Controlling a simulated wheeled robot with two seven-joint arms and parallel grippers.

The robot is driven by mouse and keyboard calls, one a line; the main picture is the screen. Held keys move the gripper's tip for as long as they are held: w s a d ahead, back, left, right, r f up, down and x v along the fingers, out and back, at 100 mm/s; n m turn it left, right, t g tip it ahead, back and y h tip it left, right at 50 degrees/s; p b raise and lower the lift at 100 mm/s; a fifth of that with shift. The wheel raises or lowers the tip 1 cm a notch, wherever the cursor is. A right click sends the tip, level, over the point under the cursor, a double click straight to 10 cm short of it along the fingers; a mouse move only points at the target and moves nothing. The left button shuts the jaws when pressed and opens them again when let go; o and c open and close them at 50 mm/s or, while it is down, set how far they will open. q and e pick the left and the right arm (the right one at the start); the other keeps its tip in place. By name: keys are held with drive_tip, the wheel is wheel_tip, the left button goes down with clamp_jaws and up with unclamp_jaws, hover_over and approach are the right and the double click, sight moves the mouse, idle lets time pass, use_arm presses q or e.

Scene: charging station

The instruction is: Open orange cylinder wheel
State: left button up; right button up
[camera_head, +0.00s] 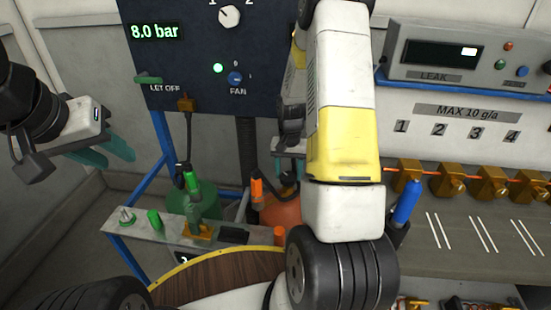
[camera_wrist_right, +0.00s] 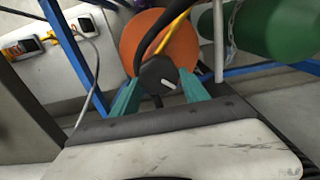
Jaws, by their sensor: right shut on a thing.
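The orange cylinder (camera_head: 283,212) stands behind the low shelf in the head view, partly hidden by my right arm. In the right wrist view its round orange body (camera_wrist_right: 185,45) faces the camera, with a dark wheel (camera_wrist_right: 156,72) bearing a pale mark. My right gripper (camera_wrist_right: 158,88) has its teal fingers on both sides of the wheel and is shut on it. In the head view this grip is mostly hidden by my arm. My left gripper (camera_head: 112,150) hangs at the left, its teal fingers apart and empty.
A green cylinder (camera_head: 192,205) stands left of the orange one, also seen in the wrist view (camera_wrist_right: 282,28). Blue frame bars (camera_head: 162,135) and hoses run close by. A grey shelf (camera_head: 150,236) with fittings lies in front. A panel reading 8.0 bar (camera_head: 205,60) hangs behind.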

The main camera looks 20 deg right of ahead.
sight(287, 175)
drive_tip(key=n, duration=0.4)
drive_tip(key=shift+a+n, duration=0.15)
drive_tip(key=shift+n, duration=0.15)
drive_tip(key=n, duration=0.4)
drive_tip(key=shift+a, duration=0.1)
drive_tip(key=shift+n, duration=0.3)
drive_tip(key=o, duration=1.4)
drive_tip(key=shift+r, duration=0.15)
wheel_tip(287, 175, up, 7)
drive_tip(key=shift+r, duration=0.3)
